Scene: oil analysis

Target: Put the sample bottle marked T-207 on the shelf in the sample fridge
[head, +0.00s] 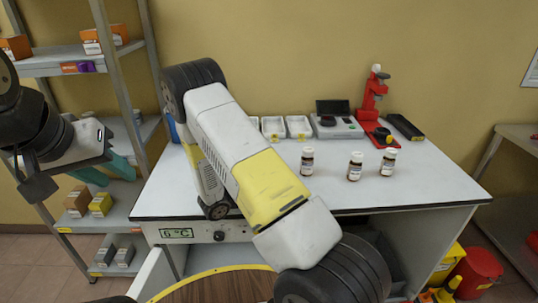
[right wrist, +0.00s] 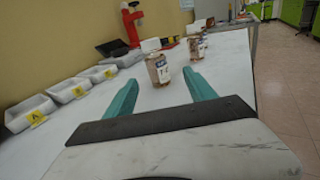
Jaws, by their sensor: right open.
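Three brown sample bottles with white caps stand upright on the white bench: a left one (head: 307,161), a middle one (head: 355,167) and a right one (head: 388,162). Their labels are too small to read. My right gripper (right wrist: 161,80) is open and empty, low over the bench. A bottle (right wrist: 157,69) stands just ahead, in line with the gap between its fingertips. In the head view my right arm hides that gripper. My left gripper (head: 119,180) is open and empty by the shelf rack. The sample fridge (head: 200,232), with a temperature display, is under the bench's left; its inside is mostly hidden.
White trays (head: 298,127), a scale (head: 335,121) and a red instrument (head: 372,100) stand along the back of the bench. A metal rack (head: 130,110) with boxes is at the left. A red bin (head: 477,270) stands on the floor at the right.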

